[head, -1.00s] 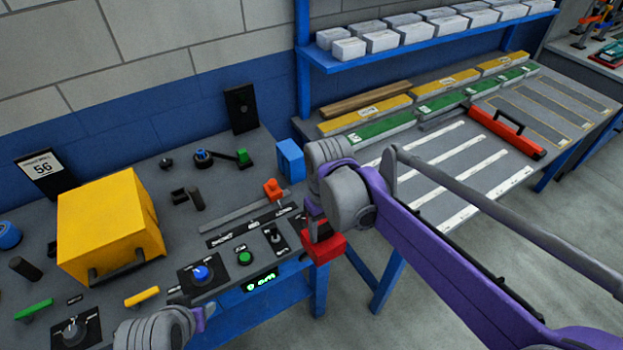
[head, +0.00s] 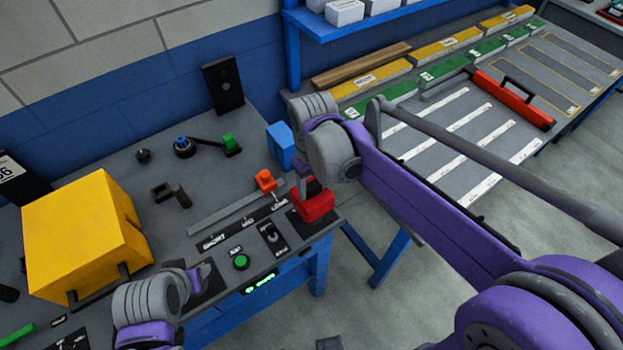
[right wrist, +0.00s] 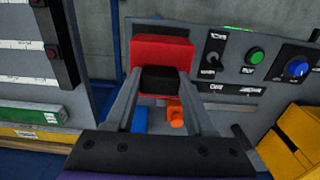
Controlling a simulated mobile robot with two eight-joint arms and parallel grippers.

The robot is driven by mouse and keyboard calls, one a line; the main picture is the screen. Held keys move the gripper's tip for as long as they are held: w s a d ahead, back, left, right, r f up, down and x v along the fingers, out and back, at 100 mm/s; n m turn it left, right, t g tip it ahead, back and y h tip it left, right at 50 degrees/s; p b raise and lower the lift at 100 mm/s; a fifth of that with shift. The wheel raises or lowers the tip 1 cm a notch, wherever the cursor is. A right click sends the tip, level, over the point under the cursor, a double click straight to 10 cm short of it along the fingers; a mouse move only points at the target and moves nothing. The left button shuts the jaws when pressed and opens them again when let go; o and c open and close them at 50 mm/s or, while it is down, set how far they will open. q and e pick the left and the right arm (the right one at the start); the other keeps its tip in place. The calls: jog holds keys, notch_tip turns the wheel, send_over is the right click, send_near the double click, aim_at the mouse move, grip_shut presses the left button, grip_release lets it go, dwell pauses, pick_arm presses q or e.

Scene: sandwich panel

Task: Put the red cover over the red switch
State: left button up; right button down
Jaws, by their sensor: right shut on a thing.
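The red cover (head: 314,206) is a boxy red block at the right front corner of the grey control panel (head: 225,170). My right gripper (head: 311,187) is shut on it from above. In the right wrist view the cover (right wrist: 163,50) sits beyond a black grip piece (right wrist: 160,80) between my fingers. A dark plate (head: 298,224) shows partly under the cover. I cannot tell whether the cover touches it. No red switch shows; that spot is hidden by the cover. My left gripper (head: 203,277) is low over the panel's front, its fingers unclear.
An orange slider knob (head: 265,180) and a blue block (head: 280,147) stand close to the cover. A toggle switch (head: 272,237) and a green button (head: 241,262) are left of it. A yellow box (head: 85,235) stands at left. Open floor lies right of the panel.

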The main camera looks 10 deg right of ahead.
pick_arm(q)
jog(key=shift+f, duration=0.45)
pick_arm(e)
jog(key=shift+w+f, duration=0.15)
jog(key=shift+f, duration=0.5)
jog(key=shift+w, duration=0.1)
pick_arm(q)
jog(key=shift+f, duration=0.1)
pick_arm(e)
jog(key=shift+f, duration=0.1)
jog(key=shift+f+b, duration=0.6)
jog(key=shift+f, duration=0.05)
pick_arm(q)
jog(key=shift+s+f, duration=0.3)
jog(key=shift+f, duration=0.35)
pick_arm(e)
jog(key=shift+f, duration=0.1)
pick_arm(q)
jog(key=shift+f, duration=0.1)
pick_arm(e)
jog(key=shift+f, duration=0.15)
pick_arm(q)
jog(key=shift+s+f+b, duration=0.2)
jog(key=shift+f+b, duration=0.35)
jog(key=shift+f, duration=0.05)
jog(key=shift+s+f+b, duration=0.2)
jog(key=shift+f+b, duration=0.35)
jog(key=shift+f, duration=0.05)
pick_arm(e)
jog(key=shift+f, duration=1.55)
